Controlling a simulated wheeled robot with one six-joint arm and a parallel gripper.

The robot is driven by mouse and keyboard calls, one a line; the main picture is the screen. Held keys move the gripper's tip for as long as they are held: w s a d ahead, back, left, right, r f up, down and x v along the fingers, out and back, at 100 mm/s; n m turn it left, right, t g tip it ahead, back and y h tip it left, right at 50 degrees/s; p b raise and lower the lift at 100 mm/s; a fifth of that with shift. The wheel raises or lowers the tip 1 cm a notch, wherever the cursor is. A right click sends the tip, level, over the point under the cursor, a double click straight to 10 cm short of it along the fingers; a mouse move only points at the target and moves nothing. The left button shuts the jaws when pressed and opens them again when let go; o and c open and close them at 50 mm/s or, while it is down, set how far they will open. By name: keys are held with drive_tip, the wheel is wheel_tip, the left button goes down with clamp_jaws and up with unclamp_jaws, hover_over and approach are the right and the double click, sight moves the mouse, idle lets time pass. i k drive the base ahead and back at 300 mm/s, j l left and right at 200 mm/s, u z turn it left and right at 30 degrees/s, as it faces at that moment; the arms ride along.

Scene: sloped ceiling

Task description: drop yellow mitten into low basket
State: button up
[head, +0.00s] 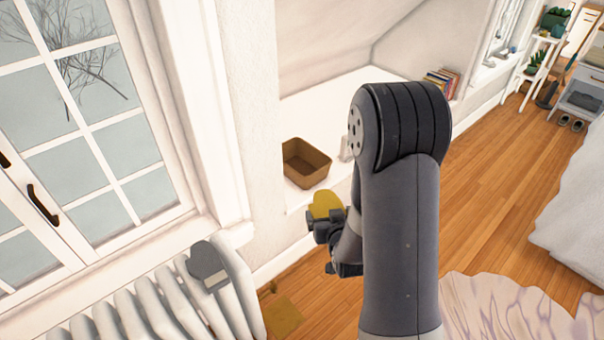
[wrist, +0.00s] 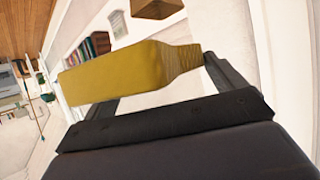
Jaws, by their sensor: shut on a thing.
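The yellow mitten (head: 326,204) is in my gripper (head: 327,224), which is shut on it. In the wrist view the mitten (wrist: 125,72) lies across the space between the fingers of my gripper (wrist: 150,85). The low basket (head: 307,163) is brown, open at the top and stands on the white ledge. In the head view it is just above and left of the mitten, and the two look apart. The basket (wrist: 157,9) also shows at the top edge of the wrist view, partly cut off. The far side of the gripper is partly hidden by my arm.
A white radiator (head: 165,300) with a grey mitten-like thing (head: 207,265) on it stands at lower left. The white ledge (head: 335,105) holds the basket and several books (head: 442,84). A tan flat piece (head: 283,317) lies on the wooden floor. A window is at left.

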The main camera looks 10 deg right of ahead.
sight(303, 170)
drive_tip(key=k+u, duration=0.15)
drive_tip(key=u, duration=2.65)
drive_tip(key=k+l+u, duration=0.25)
drive_tip(key=l, duration=0.15)
drive_tip(key=k+l+u, duration=0.1)
drive_tip(key=l+u, duration=0.15)
drive_tip(key=l, duration=0.15)
drive_tip(key=k+l+u, duration=0.25)
drive_tip(key=k+l, duration=0.55)
drive_tip(key=l, duration=0.15)
drive_tip(key=k+l, duration=0.6)
drive_tip(key=l, duration=0.15)
drive_tip(key=k+l, duration=0.55)
drive_tip(key=l, duration=0.15)
